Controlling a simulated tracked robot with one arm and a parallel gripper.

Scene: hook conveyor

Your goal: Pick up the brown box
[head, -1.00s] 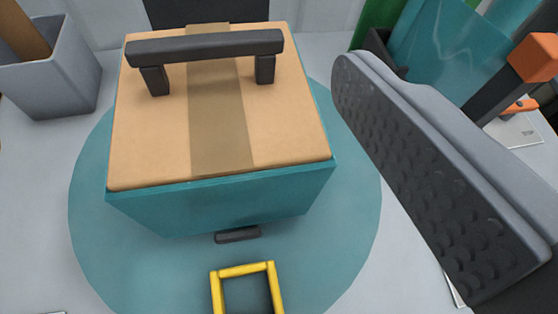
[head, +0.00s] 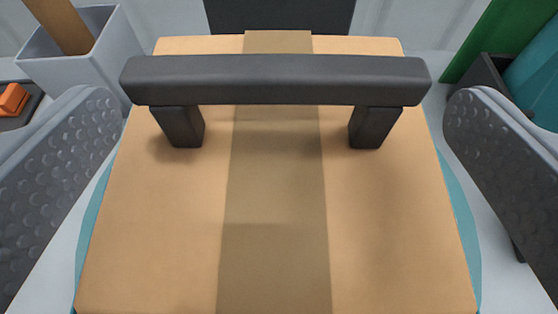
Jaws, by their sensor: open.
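The brown box (head: 160,230) fills the middle of the head view, with a tan top and a darker tape strip down its centre. A dark grey handle (head: 275,80) stands on the far part of its top on two short posts. My gripper (head: 282,120) is open, with one padded finger at the left edge and the other at the right edge. The fingers lie on either side of the box and handle, and I see no contact. The box's near side is out of view.
A grey bin (head: 85,60) with a brown piece in it stands at the back left. An orange item (head: 13,100) lies at the left edge. Green and teal objects (head: 535,80) stand at the back right. A dark panel (head: 280,15) is behind the box.

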